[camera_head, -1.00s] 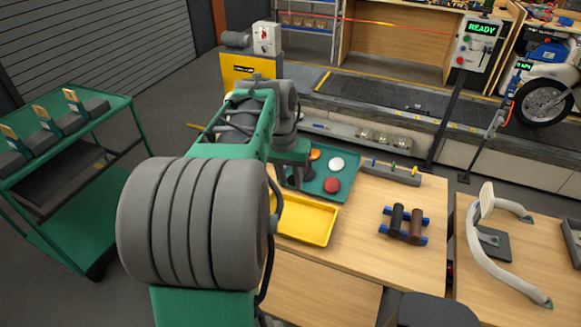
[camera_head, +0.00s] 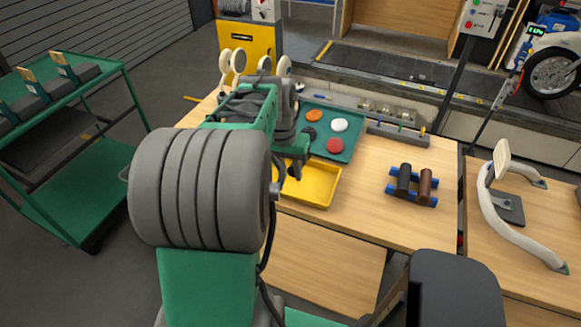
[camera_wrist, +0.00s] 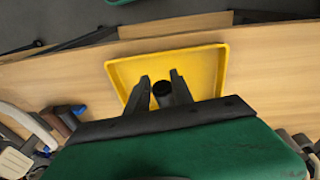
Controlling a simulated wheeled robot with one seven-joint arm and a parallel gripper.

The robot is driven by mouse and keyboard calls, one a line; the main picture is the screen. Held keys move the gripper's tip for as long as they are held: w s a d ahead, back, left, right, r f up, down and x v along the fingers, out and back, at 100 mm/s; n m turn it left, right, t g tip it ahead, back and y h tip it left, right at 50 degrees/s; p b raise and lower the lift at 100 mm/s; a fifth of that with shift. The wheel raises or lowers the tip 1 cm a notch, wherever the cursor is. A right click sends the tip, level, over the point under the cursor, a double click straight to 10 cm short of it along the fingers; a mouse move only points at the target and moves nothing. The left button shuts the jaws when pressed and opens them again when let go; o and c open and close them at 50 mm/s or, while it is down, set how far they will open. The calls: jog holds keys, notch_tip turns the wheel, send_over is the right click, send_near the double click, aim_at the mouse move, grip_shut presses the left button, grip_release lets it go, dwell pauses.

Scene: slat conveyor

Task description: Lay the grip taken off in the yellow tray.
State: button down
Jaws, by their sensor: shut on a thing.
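The yellow tray (camera_head: 318,188) lies on the wooden table, beside the green mat. It also shows in the wrist view (camera_wrist: 213,62), where its visible floor looks empty. My gripper (camera_head: 290,172) is over the tray's left part in the head view. In the wrist view my gripper (camera_wrist: 160,88) points down over the tray, its fingers shut on a dark round-ended grip (camera_wrist: 162,86). Most of the held grip is hidden by the fingers and palm. I cannot tell whether it touches the tray floor.
A green mat (camera_head: 349,150) with orange, white and red discs lies behind the tray. A blue rack (camera_head: 398,190) with a black and a brown grip stands to the right. Bare tabletop (camera_head: 360,215) lies between them. A curved grey handlebar (camera_head: 500,225) lies at far right.

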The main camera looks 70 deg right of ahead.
jog(key=shift+f+b, duration=0.3)
jog(key=shift+f, duration=0.5)
jog(key=c, duration=1)
grip_release()
jog(key=shift+c, duration=0.2)
notch_tip(320, 180, up, 8)
jog(key=shift+w+a, duration=0.4)
jog(key=shift+a, duration=0.05)
jog(key=shift+f, duration=0.1)
